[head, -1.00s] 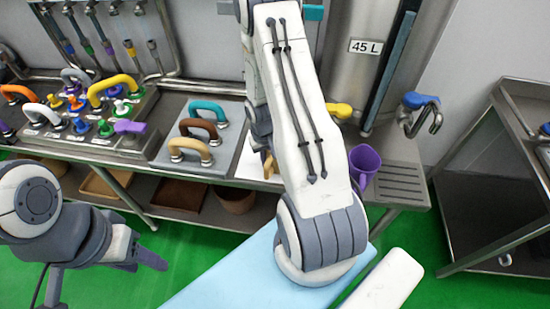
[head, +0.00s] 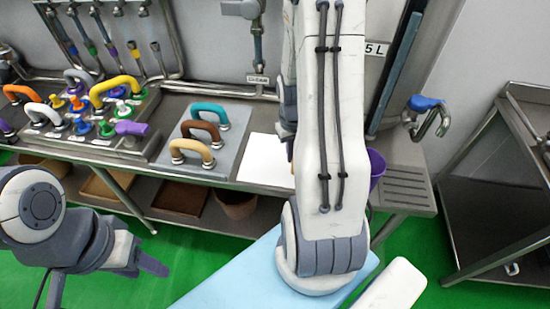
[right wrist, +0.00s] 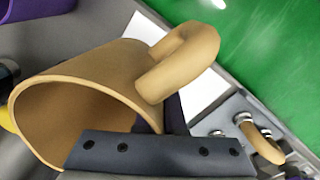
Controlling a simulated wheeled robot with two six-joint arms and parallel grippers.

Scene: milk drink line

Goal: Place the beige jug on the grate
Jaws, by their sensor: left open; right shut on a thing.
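The beige jug (right wrist: 85,85) shows in the right wrist view, tilted, with its open mouth toward the lower left and its handle (right wrist: 180,62) at the upper right. My right gripper (right wrist: 160,150) is shut on the jug; which part lies between the fingers is partly hidden. In the head view the jug is hidden behind my right arm. The grate (head: 405,190), a slotted drain plate, lies at the counter's right end, just right of my right arm, and looks bare. My left gripper (head: 145,260) is open and empty at the lower left, in front of the counter.
A purple jug (head: 377,168) stands left of the grate, mostly hidden by my arm. A white sheet (head: 266,162) lies on the counter beside a panel with teal, brown and beige handles (head: 192,150). A blue-handled tap (head: 425,108) is above the grate. A steel cart (head: 500,180) stands right.

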